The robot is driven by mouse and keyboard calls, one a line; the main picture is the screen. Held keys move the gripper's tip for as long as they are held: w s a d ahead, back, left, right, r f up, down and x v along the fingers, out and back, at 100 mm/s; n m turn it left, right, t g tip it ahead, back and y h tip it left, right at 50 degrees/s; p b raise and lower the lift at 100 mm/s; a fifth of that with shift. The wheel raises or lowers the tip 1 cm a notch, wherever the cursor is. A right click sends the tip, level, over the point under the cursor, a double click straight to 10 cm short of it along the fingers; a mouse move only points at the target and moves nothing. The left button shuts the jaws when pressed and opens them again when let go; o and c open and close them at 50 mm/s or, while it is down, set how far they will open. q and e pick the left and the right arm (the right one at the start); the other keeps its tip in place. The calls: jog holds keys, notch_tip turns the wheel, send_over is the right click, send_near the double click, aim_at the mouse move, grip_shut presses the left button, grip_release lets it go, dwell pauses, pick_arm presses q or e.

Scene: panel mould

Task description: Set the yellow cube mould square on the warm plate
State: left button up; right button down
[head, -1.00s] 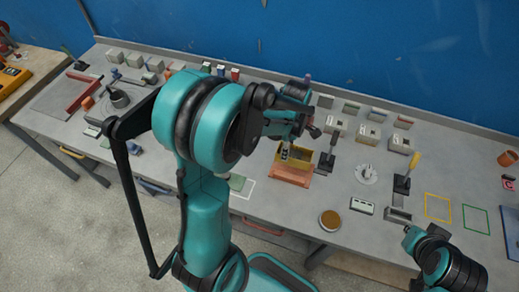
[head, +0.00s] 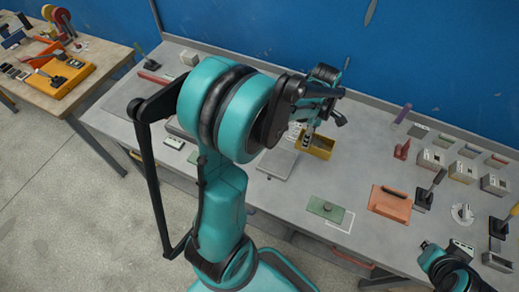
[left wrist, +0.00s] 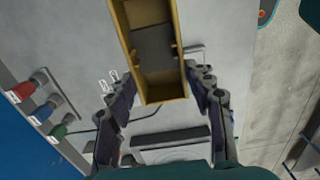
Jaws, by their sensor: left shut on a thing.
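The yellow cube mould (head: 321,150) is an open box with a grey divider inside. My left gripper (head: 309,131) is shut on it, and in the left wrist view the mould (left wrist: 182,85) sits between the two fingers. I cannot tell how high it is above the bench. A flat grey plate (head: 277,166) lies just left of the mould, partly hidden by my left arm; I cannot tell for sure if it is the warm plate. My right gripper (head: 428,247) is at the lower right, away from the mould, its jaws unclear.
A copper-coloured plate with a dark handle (head: 390,203) and a green plate with a knob (head: 326,211) lie on the bench nearer the front. Grey moulds (head: 462,170) stand at the right. A wooden table with an orange tray (head: 58,75) is at far left.

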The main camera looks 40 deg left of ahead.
pick_arm(q)
jog(key=s+a+f+b, duration=0.1)
jog(key=s+a+f, duration=0.1)
jog(key=a+f, duration=0.1)
jog(key=s+a+f+b, duration=0.1)
jog(key=s+a+f, duration=0.1)
jog(key=a+f, duration=0.1)
jog(key=s+a+f, duration=0.3)
jog(key=a+f, duration=0.1)
jog(key=shift+b, duration=0.4)
jog(key=shift+w+f, duration=0.1)
jog(key=shift+f, duration=0.35)
jog(key=shift+f, duration=0.1)
jog(key=o, duration=1.3)
